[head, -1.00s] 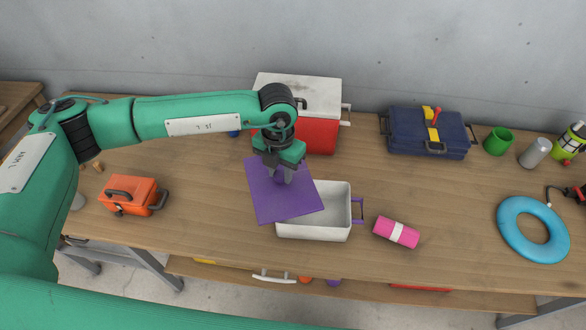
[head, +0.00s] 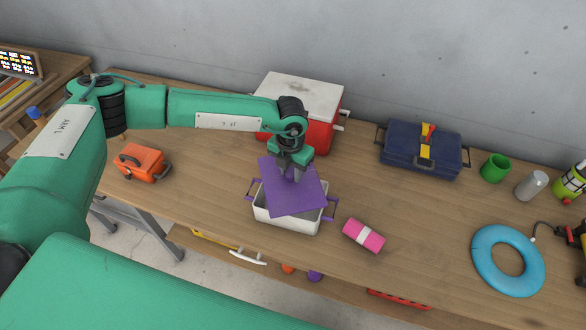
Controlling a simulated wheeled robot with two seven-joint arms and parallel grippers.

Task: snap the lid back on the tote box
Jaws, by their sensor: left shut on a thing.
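The white tote box (head: 287,223) with purple side handles stands open on the workbench (head: 400,225), below my left gripper. The purple lid (head: 291,199) hangs over the box, tilted and turned relative to its rim, and hides most of the opening. My left gripper (head: 292,178) points down and is shut on the lid near its middle; the lid covers the grip point's underside. I cannot tell whether the lid touches the rim. My right gripper is not in view.
A red and white cooler (head: 300,96) stands close behind the box. An orange case (head: 142,162) is at the left, a navy toolbox (head: 420,150) and a blue ring (head: 508,260) at the right. The bench's front edge is near the box.

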